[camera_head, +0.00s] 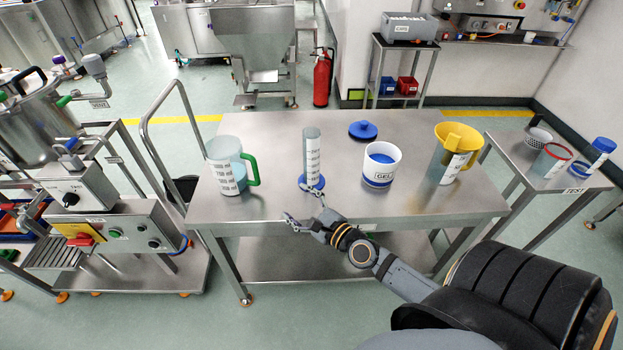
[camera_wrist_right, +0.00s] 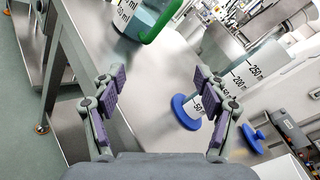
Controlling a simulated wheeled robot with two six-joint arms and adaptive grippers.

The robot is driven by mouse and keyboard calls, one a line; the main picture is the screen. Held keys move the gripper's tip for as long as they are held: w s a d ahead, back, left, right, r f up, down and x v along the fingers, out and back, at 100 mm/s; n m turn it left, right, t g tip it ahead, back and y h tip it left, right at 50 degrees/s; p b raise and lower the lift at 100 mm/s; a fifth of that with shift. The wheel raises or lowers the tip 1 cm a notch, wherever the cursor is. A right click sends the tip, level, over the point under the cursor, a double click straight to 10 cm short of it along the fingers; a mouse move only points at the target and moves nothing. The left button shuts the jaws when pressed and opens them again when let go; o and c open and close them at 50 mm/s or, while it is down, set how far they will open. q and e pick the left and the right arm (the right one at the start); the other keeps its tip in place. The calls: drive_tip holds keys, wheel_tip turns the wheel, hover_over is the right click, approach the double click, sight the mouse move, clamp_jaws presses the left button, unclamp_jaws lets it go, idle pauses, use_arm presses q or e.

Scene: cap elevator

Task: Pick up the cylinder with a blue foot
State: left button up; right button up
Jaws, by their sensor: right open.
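The cylinder with a blue foot (camera_head: 312,158) is a tall, clear graduated cylinder standing upright on the steel table (camera_head: 272,131). In the right wrist view the cylinder (camera_wrist_right: 234,78) shows with its blue foot at the right, partly behind a fingertip. My right gripper (camera_head: 302,210) is at the table's front edge, just in front of and left of the cylinder's foot. In the right wrist view the right gripper (camera_wrist_right: 160,82) has its fingers wide apart with nothing between them. My left gripper is in neither view.
A jug with a green handle (camera_head: 224,165) stands left of the cylinder. A side table (camera_head: 535,178) holds more containers. A machine cart (camera_head: 105,240) stands left.

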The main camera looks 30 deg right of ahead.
sight(315, 168)
drive_tip(key=d+m+h, duration=0.2)
drive_tip(key=d+m, duration=0.1)
drive_tip(key=d+m+h, duration=0.2)
drive_tip(key=d+m, duration=0.1)
drive_tip(key=m, duration=0.1)
drive_tip(key=d+m+t+h+p, duration=0.1)
drive_tip(key=d+m+h, duration=0.1)
drive_tip(key=d+m, duration=0.2)
drive_tip(key=shift+w+r, duration=0.1)
drive_tip(key=shift+w, duration=0.2)
drive_tip(key=w, duration=0.4)
drive_tip(key=shift+w+d+r, duration=0.1)
drive_tip(key=shift+w+d, duration=0.15)
drive_tip(key=shift+d, duration=0.1)
drive_tip(key=shift+w, duration=0.4)
drive_tip(key=shift+w+p, duration=0.15)
drive_tip(key=shift+p, duration=0.2)
drive_tip(key=w, duration=0.4)
drive_tip(key=shift+d+r+p, duration=0.25)
drive_tip(key=shift+d+p, duration=0.05)
drive_tip(key=shift+w+f, duration=0.1)
drive_tip(key=shift+w, duration=0.35)
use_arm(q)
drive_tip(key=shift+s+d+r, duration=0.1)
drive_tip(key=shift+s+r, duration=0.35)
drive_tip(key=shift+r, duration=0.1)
use_arm(e)
drive_tip(key=shift+s, duration=0.1)
drive_tip(key=shift+c, duration=0.4)
